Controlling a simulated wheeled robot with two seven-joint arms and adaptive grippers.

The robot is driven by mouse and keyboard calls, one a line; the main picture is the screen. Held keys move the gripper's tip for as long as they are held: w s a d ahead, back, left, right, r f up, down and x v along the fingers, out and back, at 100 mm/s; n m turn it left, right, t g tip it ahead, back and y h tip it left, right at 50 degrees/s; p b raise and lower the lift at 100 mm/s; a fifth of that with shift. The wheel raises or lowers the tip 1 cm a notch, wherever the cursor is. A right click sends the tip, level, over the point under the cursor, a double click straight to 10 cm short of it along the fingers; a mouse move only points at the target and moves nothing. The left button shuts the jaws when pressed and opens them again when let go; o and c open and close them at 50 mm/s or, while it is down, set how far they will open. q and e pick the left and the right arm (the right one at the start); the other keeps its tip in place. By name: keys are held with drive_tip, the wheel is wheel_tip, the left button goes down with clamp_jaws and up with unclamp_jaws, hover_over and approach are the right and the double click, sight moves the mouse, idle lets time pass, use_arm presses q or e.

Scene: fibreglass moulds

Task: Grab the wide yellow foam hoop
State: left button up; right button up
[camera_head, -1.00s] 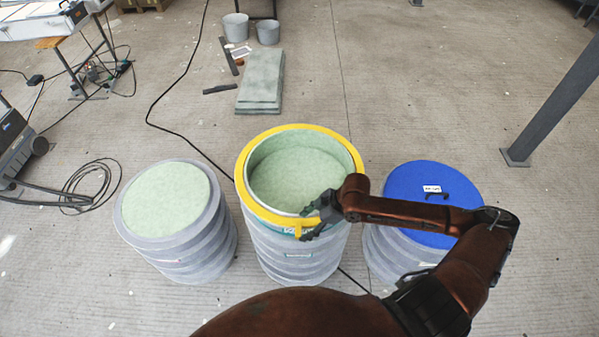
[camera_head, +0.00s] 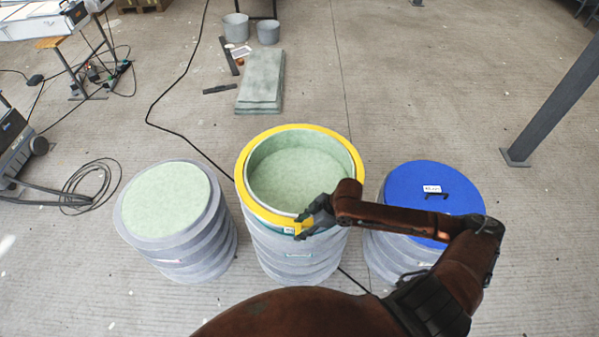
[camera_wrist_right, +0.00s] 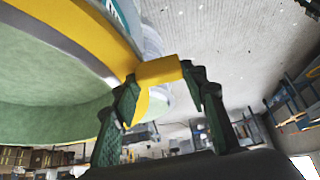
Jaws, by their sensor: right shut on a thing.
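The wide yellow foam hoop (camera_head: 248,197) lies around the top rim of the middle grey mould (camera_head: 290,262). The mould is hollow, with pale green walls inside. My right gripper (camera_head: 303,222) is at the hoop's near right side. In the right wrist view, my right gripper (camera_wrist_right: 163,88) has its two dark green fingers on either side of a yellow tab (camera_wrist_right: 160,71) that sticks out from the hoop (camera_wrist_right: 98,32). It is shut on this tab. My left gripper is not in view.
A grey mould with a pale green top (camera_head: 167,198) stands to the left. A mould with a blue lid (camera_head: 425,190) and black handle stands to the right, under my right arm. Green slabs (camera_head: 261,78) and two buckets (camera_head: 236,27) lie beyond. A dark post (camera_head: 555,100) rises at right.

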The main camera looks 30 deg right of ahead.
drive_tip(key=shift+c, duration=1.4)
